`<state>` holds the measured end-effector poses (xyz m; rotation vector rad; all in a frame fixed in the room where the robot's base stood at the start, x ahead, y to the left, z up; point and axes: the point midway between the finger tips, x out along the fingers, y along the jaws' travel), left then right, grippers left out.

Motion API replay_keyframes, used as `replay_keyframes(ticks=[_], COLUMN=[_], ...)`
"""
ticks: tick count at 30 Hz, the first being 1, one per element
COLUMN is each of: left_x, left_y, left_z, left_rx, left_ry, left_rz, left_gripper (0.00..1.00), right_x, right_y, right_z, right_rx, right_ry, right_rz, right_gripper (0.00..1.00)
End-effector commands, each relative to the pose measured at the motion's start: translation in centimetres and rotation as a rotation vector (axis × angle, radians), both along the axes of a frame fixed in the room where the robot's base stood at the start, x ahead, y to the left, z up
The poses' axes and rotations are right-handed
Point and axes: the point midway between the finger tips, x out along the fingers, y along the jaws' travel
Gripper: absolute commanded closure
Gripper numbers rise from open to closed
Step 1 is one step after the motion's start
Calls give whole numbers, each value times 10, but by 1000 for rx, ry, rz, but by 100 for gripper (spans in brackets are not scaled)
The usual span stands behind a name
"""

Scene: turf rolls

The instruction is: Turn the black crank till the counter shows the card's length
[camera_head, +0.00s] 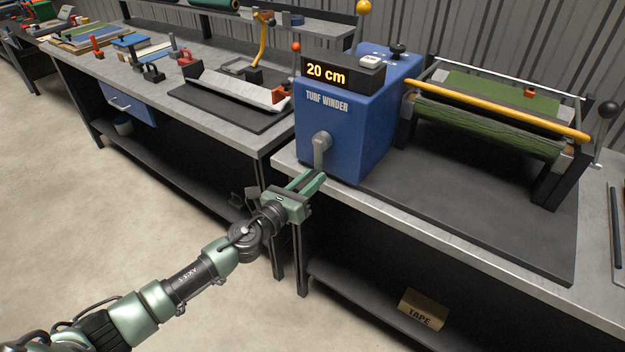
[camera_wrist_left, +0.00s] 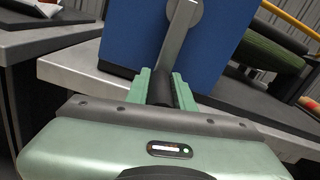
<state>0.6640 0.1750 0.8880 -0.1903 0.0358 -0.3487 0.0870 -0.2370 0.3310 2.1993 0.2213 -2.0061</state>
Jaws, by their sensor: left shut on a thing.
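The blue turf winder (camera_head: 345,125) stands on the bench, and its counter (camera_head: 326,74) reads "20 cm". The grey crank arm (camera_head: 321,150) on its front hangs down from its hub. In the left wrist view the crank arm (camera_wrist_left: 178,42) runs down to the black crank grip (camera_wrist_left: 161,88). My left gripper (camera_head: 311,182) is shut on that grip, with one green finger on each side of it. My right gripper is not in view.
A green turf roll (camera_head: 490,125) sits in the winder frame, under a yellow bar (camera_head: 500,112). The left bench (camera_head: 225,125) holds tools and a tray close to the winder. A tape box (camera_head: 422,309) lies on the lower shelf. The floor at left is clear.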

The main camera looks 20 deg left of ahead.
Motion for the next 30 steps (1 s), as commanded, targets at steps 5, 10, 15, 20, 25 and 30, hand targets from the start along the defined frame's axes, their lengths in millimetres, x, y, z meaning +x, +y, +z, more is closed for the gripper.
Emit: replay_keyframes(ticks=[5, 10, 15, 20, 25, 30], left_x=[1, 1, 0, -14, -42, -64], left_y=[4, 2, 2, 7, 18, 27], left_z=[0, 0, 1, -1, -2, -2], left_rx=[-2, -2, -2, -2, -1, -2], left_ry=[1, 1, -1, 1, 3, 3], left_rz=[8, 5, 3, 4, 5, 5], left_gripper=[63, 55, 55, 55, 55, 55], right_x=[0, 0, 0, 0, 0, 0], right_y=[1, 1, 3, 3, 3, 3], right_z=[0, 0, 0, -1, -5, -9], right_rx=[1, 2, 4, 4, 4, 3], right_ry=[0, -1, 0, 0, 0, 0], right_rz=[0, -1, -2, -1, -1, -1], right_gripper=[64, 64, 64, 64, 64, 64])
